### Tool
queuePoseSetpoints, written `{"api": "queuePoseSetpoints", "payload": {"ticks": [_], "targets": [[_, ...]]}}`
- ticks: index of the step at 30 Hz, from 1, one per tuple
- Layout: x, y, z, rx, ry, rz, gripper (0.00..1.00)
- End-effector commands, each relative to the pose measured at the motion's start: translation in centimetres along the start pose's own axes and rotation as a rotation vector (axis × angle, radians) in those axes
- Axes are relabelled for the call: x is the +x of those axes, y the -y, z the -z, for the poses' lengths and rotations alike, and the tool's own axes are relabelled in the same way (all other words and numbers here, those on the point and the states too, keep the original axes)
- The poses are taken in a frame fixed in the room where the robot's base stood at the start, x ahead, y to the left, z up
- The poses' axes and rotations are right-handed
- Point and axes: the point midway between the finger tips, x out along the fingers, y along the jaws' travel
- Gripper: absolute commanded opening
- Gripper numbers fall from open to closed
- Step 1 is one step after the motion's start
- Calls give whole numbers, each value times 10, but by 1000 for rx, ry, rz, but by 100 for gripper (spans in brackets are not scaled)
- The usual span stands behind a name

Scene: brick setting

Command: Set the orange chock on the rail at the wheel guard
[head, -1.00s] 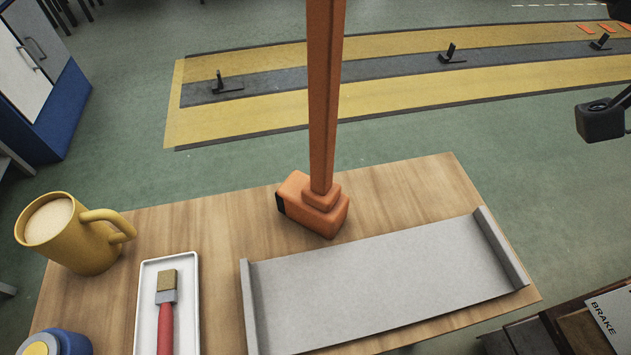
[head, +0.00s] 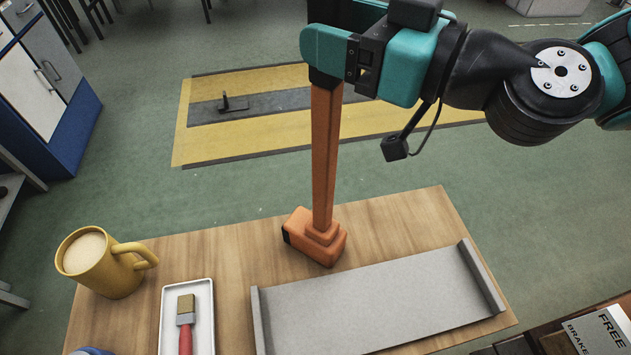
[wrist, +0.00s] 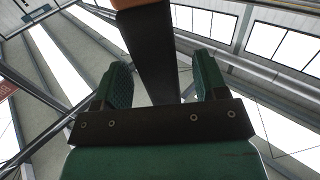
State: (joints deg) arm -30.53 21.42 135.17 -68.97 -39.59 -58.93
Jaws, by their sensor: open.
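The orange chock (head: 303,246) stands on the wooden table with its long orange handle (head: 326,150) upright. My gripper (head: 325,48) is at the black top of the handle, above the floor track in the head view. In the wrist view my open gripper (wrist: 162,80) has a teal finger on each side of the black handle top (wrist: 150,55), with visible gaps; orange shows at the upper edge. The dark rail strip (head: 270,105) runs between yellow bands on the floor behind the table. A small black bracket (head: 235,104), perhaps a wheel guard, stands on it; my arm hides much of the strip's right part.
Green floor separates table and track.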

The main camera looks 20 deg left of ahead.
Motion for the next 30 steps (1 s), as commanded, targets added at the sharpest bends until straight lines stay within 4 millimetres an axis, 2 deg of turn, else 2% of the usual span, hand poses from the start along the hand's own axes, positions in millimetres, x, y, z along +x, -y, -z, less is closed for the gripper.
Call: {"api": "queuePoseSetpoints", "payload": {"ticks": [1, 6, 15, 24, 30], "targets": [[8, 1, 5, 3, 2, 3, 66], [27, 0, 3, 1, 0, 2, 66], [32, 0, -1, 0, -1, 0, 66], [31, 0, 0, 0, -1, 0, 0], [32, 0, 3, -1, -9, 0, 0]]}}
